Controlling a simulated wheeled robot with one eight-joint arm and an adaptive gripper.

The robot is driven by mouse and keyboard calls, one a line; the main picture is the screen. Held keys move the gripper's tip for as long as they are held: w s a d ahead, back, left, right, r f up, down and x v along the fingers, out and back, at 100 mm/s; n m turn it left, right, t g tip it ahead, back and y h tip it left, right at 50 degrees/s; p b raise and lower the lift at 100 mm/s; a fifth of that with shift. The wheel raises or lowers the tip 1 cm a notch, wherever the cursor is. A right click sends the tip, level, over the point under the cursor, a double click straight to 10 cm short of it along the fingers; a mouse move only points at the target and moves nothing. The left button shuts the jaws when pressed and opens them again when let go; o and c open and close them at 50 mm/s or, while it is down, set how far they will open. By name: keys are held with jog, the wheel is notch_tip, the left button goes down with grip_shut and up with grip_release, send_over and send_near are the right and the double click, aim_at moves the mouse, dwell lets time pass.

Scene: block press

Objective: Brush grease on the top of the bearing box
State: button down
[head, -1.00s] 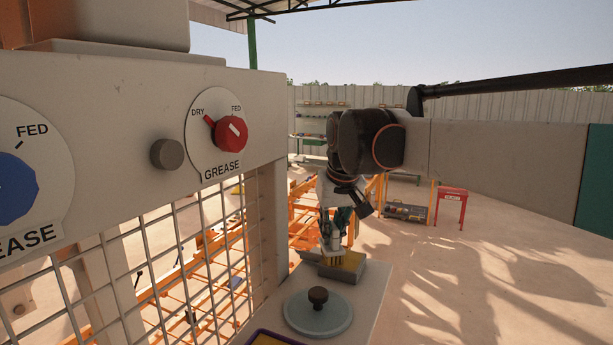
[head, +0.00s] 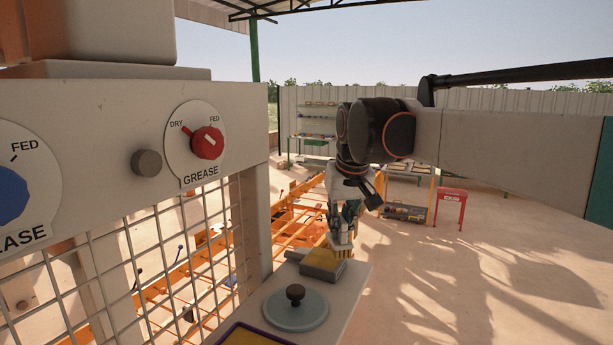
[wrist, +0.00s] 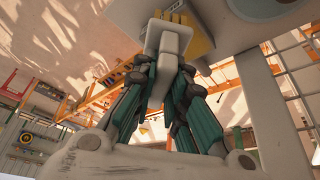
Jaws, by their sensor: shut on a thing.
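My gripper (head: 346,212) is shut on a brush (head: 343,243) with a pale body and yellow bristles pointing down. In the wrist view the brush (wrist: 170,60) sits between the green fingers. A grey box (head: 320,276) with a yellow top lies on the pale ledge beside the machine. The brush is over the right, far part of this box. I cannot tell whether the bristles touch it. The red GREASE dial (head: 207,143) has its pointer toward DRY.
A grey round lid (head: 295,315) with a dark knob lies nearer on the ledge (head: 345,300). A purple-rimmed tray (head: 232,328) with yellow contents is at the bottom edge. The machine's mesh guard (head: 150,260) stands left. A red stool (head: 450,197) is farther right.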

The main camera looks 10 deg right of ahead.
jog(key=shift+a+r, duration=0.1)
jog(key=shift+r, duration=0.5)
jog(key=shift+d+r+p, duration=0.25)
jog(key=shift+r+p, duration=0.45)
jog(key=shift+r, duration=0.1)
jog(key=shift+a+r+p, duration=0.1)
jog(key=shift+r+p, duration=0.55)
jog(key=shift+r, duration=0.45)
